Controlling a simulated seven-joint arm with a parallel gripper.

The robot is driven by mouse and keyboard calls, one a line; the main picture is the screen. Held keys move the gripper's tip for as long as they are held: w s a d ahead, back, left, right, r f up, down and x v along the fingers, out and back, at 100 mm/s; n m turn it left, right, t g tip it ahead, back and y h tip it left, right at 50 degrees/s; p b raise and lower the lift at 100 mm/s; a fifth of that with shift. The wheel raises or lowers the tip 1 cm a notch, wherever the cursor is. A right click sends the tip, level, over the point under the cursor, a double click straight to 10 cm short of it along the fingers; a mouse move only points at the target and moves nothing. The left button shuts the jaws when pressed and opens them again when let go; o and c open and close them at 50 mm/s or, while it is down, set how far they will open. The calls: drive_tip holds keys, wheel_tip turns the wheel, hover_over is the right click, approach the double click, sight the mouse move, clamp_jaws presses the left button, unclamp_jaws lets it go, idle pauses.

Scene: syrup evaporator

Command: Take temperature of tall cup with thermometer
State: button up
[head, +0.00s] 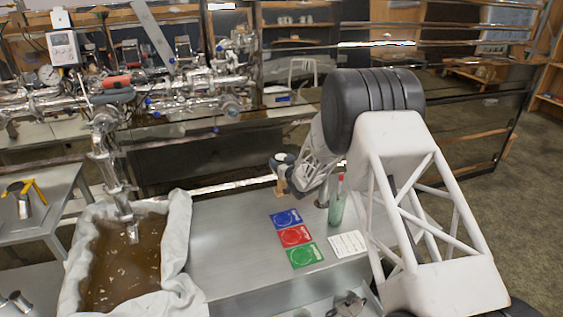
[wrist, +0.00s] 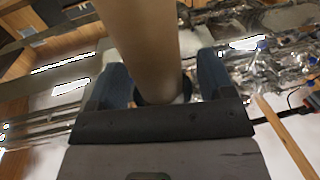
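My gripper (head: 283,172) is raised above the back of the metal table. It is closed around a tan cylinder (wrist: 145,45), which stands between the blue fingers in the wrist view and has a dark ring at its far end. In the head view a small tan piece (head: 279,187) shows beside and below the fingers. I cannot tell whether this is the thermometer. A narrow metal cylinder (head: 322,194), perhaps the tall cup, is partly hidden by my arm, right of the gripper. A green bottle (head: 337,208) with a red top stands beside it.
Blue (head: 286,218), red (head: 294,236) and green (head: 305,255) cards and a white printed sheet (head: 347,244) lie on the metal table (head: 225,245). A cloth-lined basin (head: 178,240) of brown liquid is at left, under metal piping (head: 105,150). A metal cup (head: 21,202) stands farther left.

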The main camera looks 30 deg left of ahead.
drive_tip(key=c, duration=0.5)
drive_tip(key=shift+r, duration=0.15)
wheel_tip(320, 180, up, 18)
idle(0.6)
idle(0.6)
drive_tip(key=d+r+n+g+y, duration=0.1)
drive_tip(key=d+r+n+g, duration=0.1)
drive_tip(key=d, duration=0.7)
drive_tip(key=w+d+r+n+g+y, duration=0.1)
drive_tip(key=d+r+g, duration=0.3)
drive_tip(key=d, duration=0.6)
drive_tip(key=shift+n+g+y, duration=0.3)
drive_tip(key=shift+n+y, duration=0.2)
drive_tip(key=shift+n, duration=0.3)
drive_tip(key=shift+r, duration=0.1)
